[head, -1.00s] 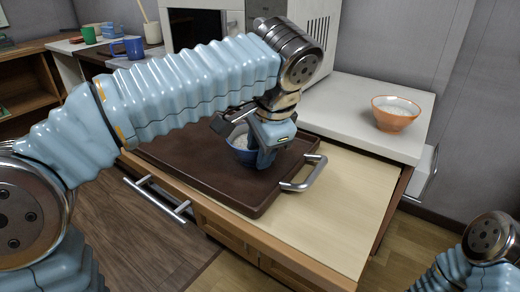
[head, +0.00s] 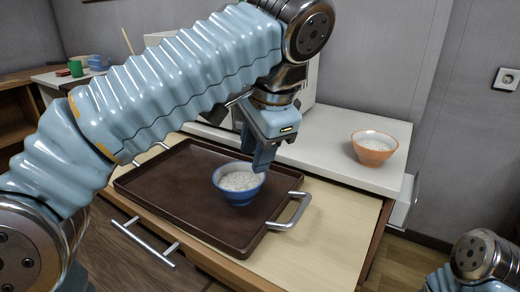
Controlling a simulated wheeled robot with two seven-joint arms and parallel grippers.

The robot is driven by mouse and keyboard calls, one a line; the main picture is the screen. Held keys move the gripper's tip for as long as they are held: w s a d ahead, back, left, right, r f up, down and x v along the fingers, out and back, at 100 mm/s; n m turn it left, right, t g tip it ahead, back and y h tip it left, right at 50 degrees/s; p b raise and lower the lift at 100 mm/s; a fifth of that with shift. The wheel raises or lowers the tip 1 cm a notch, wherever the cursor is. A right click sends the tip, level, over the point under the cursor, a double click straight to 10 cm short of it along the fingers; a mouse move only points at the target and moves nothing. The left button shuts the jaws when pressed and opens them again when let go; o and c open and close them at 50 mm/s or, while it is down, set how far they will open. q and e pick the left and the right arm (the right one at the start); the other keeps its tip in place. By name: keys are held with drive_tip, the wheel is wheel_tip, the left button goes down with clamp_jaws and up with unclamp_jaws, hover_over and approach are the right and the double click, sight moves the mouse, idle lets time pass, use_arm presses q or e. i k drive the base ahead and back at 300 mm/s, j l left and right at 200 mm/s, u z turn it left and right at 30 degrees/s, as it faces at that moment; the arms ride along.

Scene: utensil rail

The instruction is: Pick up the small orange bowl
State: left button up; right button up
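The small orange bowl (head: 374,150) stands upright on the white counter at the right, with a pale grainy filling inside. My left gripper (head: 254,150) is to the left of it, well apart from it, above the brown tray. It points down, looks open and holds nothing that I can see; its far finger is partly hidden. A blue bowl (head: 238,190) with similar filling stands upright on the tray, just below the gripper. My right gripper is out of view; only part of my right arm shows at the bottom right.
The brown tray (head: 170,200) with metal handles lies on a pale wooden top. The white counter (head: 330,140) is clear around the orange bowl. A white appliance stands behind my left arm. Green and blue mugs (head: 98,63) sit far left.

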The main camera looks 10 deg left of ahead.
sight(372, 151)
drive_tip(key=i+l, duration=0.1)
drive_tip(key=l, duration=0.35)
drive_tip(key=i+l, duration=0.1)
drive_tip(key=l, duration=0.35)
drive_tip(key=i+l, duration=0.1)
drive_tip(key=l, duration=0.3)
